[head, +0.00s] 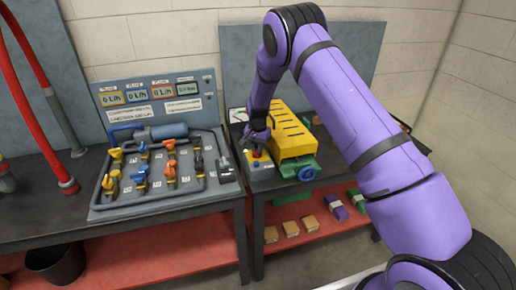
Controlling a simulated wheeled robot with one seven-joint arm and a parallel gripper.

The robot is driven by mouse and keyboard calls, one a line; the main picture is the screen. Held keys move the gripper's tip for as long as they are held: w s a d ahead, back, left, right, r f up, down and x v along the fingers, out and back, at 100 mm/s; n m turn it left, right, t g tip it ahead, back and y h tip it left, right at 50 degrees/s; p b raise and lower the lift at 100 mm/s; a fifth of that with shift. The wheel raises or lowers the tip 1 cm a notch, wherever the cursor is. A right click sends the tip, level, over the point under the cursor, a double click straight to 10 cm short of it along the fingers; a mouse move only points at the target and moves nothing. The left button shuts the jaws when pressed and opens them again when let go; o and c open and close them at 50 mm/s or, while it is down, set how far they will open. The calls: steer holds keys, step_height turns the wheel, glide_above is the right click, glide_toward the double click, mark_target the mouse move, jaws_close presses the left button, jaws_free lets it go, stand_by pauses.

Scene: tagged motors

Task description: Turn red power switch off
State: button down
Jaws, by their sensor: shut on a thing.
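The red power switch (257,154) shows as a small red spot on top of this box. My gripper (257,148) reaches down from above and is shut at the red switch. The fingers partly cover the switch, and its exact position is too small to tell.
A grey panel with pipes and several coloured valves (155,170) stands close on the left, with displays (150,92) behind it. A gauge (238,114) is behind my gripper. Boxes lie on the red lower shelf (310,222). A dark bin (57,264) stands at lower left.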

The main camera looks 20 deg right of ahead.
steer(key=n, duration=0.3)
steer(key=shift+w+a+n, duration=0.1)
steer(key=shift+n, duration=0.2)
steer(key=shift+a+n, duration=0.15)
steer(key=shift+n, duration=1.65)
steer(key=c, duration=1.1)
jaws_free()
steer(key=shift+r, duration=0.15)
step_height(320, 180, up, 11)
steer(key=shift+f, duration=0.2)
steer(key=shift+r, duration=0.1)
